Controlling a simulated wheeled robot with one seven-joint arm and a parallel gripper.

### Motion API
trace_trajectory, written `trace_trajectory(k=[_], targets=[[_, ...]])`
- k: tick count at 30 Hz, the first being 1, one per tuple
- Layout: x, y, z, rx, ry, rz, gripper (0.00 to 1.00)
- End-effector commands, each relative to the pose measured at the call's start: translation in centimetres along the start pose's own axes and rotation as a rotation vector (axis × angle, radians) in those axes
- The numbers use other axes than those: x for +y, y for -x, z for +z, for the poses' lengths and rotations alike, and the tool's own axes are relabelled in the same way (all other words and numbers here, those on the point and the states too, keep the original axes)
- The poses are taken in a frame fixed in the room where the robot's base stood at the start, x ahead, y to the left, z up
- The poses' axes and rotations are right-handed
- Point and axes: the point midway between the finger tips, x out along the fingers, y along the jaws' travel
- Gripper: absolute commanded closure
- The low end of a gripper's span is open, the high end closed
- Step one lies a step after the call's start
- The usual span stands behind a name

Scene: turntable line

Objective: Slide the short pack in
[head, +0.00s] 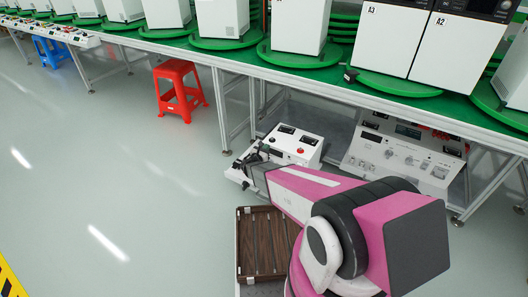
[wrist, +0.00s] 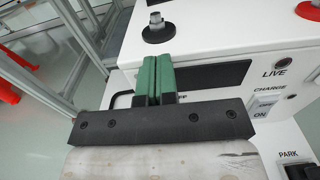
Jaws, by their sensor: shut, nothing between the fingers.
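My gripper (head: 252,162) is at the left end of a white control box (head: 292,145) under the bench. In the wrist view its two green fingers (wrist: 153,80) are together with nothing between them. They are over or just in front of the white box (wrist: 225,38), beside a dark recessed panel (wrist: 212,76); I cannot tell whether they touch. The box has a black knob (wrist: 158,28), a red button (wrist: 308,11) and the labels LIVE, CHARGE and ON. I cannot pick out a short pack in either view.
A larger white console (head: 400,155) stands to the right under the green bench (head: 340,75). Bench legs (head: 220,110) are close left of the box. A brown slatted tray (head: 265,245) is in front. A red stool (head: 178,88) stands left; open floor lies left.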

Motion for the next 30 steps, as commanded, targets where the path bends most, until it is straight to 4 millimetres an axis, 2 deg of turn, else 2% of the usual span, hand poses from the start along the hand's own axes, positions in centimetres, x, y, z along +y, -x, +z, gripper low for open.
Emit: trace_trajectory(k=[11,16,23,30], targets=[[0.0,-0.1,0.0,0.000,0.000,0.000,1.00],[0.0,-1.4,-0.1,-0.001,0.000,-0.002,1.00],[0.1,-5.9,-0.2,-0.002,0.000,-0.005,1.00],[0.1,-12.6,-0.2,-0.002,-0.001,-0.005,1.00]])
